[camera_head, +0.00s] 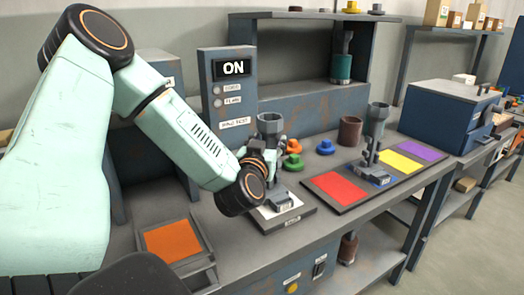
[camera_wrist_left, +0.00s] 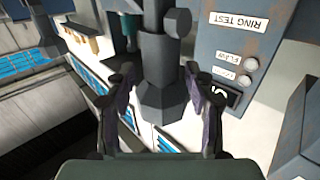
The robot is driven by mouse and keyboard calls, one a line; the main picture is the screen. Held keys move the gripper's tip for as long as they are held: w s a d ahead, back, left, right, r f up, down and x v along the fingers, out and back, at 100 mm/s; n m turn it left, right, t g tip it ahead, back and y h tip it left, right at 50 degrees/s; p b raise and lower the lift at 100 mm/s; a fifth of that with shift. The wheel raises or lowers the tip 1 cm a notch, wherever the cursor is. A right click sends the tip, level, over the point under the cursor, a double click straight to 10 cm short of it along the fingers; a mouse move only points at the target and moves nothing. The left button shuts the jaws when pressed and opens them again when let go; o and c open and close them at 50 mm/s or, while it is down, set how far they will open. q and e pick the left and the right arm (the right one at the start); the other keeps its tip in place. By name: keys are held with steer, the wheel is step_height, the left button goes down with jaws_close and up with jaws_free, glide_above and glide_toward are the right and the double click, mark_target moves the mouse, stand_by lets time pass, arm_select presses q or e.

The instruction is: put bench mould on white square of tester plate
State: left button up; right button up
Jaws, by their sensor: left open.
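A grey mould (camera_head: 270,123) with a wide cup-like top stands upright at the tester. Its labelled grey foot (camera_head: 281,202) is over the white square (camera_head: 262,213) of the tester plate (camera_head: 290,225). My left gripper (camera_head: 266,153) is open at the mould's stem, partly hiding it. In the left wrist view the mould (camera_wrist_left: 163,100) is between the two spread fingers of my left gripper (camera_wrist_left: 160,105), with a gap visible on both sides. I cannot tell whether the foot rests flat. My right gripper is not in view.
A similar mould (camera_head: 376,120) stands on a plate with red (camera_head: 342,187), yellow and purple squares. The tester box (camera_head: 230,90) reads ON. Coloured knobbed pieces (camera_head: 293,162) and a brown cup (camera_head: 349,131) stand behind. An orange-bottomed tray (camera_head: 174,242) is at front left.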

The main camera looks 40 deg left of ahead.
arm_select(q)
steer(key=p+v, duration=0.3)
steer(key=v, duration=0.7)
steer(key=shift+p, duration=0.3)
steer(key=shift+s+r, duration=0.1)
steer(key=shift+s, duration=0.1)
